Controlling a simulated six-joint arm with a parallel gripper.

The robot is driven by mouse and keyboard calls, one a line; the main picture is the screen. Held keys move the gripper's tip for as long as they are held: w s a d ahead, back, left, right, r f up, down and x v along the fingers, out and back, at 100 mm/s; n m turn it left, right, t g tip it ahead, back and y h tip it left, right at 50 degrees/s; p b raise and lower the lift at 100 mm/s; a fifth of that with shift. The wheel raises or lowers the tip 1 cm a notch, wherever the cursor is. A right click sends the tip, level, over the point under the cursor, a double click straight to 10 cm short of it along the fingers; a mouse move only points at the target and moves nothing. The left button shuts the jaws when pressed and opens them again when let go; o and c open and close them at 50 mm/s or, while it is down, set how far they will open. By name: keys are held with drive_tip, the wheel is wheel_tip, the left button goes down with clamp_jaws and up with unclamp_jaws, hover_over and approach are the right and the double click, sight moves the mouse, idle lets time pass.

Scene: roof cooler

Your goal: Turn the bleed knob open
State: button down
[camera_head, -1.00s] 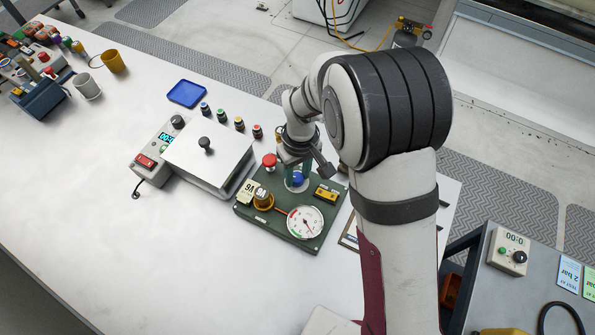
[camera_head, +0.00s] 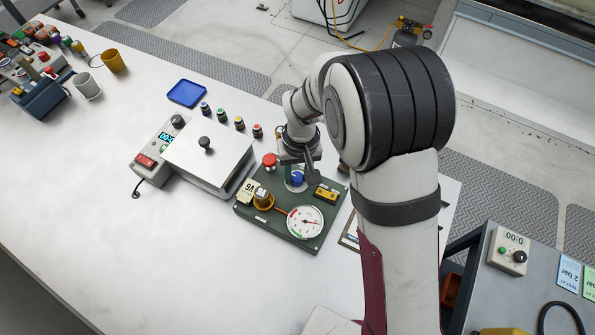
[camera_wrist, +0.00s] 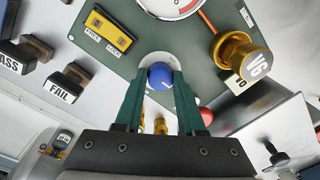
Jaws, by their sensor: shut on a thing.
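The blue bleed knob (camera_head: 297,179) stands on the green panel (camera_head: 312,237), and it also shows in the wrist view (camera_wrist: 160,75). A pale pointer line marks the knob's face. My gripper (camera_wrist: 158,88) reaches down over it, with its green fingers on either side, shut on the knob. In the head view, my wrist hides most of the fingers. The panel also bears a white pressure gauge (camera_head: 305,222) and a brass knob (camera_head: 263,198) with a tag (camera_head: 246,191) beside it.
A lidded grey box (camera_head: 207,150) stands left of the panel. PASS and FAIL stamps (camera_wrist: 68,82) lie off the panel's edge. The table's front left is clear.

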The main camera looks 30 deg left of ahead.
sight(300, 176)
drive_tip(key=shift+a, duration=0.1)
drive_tip(key=c, duration=0.5)
unclamp_jaws()
wheel_tip(300, 176, up, 16)
drive_tip(key=shift+w+d, duration=0.2)
drive_tip(key=shift+d, duration=0.1)
drive_tip(key=shift+f, duration=0.1)
drive_tip(key=s+d+r+m, duration=0.2)
drive_tip(key=s+d+m, duration=0.15)
drive_tip(key=d, duration=0.55)
drive_tip(key=s+d+r+m, duration=0.2)
drive_tip(key=s+d+m, duration=0.15)
drive_tip(key=d, duration=0.55)
drive_tip(key=s+d+f+m+y, duration=0.1)
drive_tip(key=s+d+f+m, duration=0.1)
drive_tip(key=s+d+m, duration=0.3)
drive_tip(key=s+m, duration=0.1)
drive_tip(key=s, duration=0.3)
drive_tip(key=shift+s+d+f, duration=0.15)
drive_tip(key=shift+f, duration=0.1)
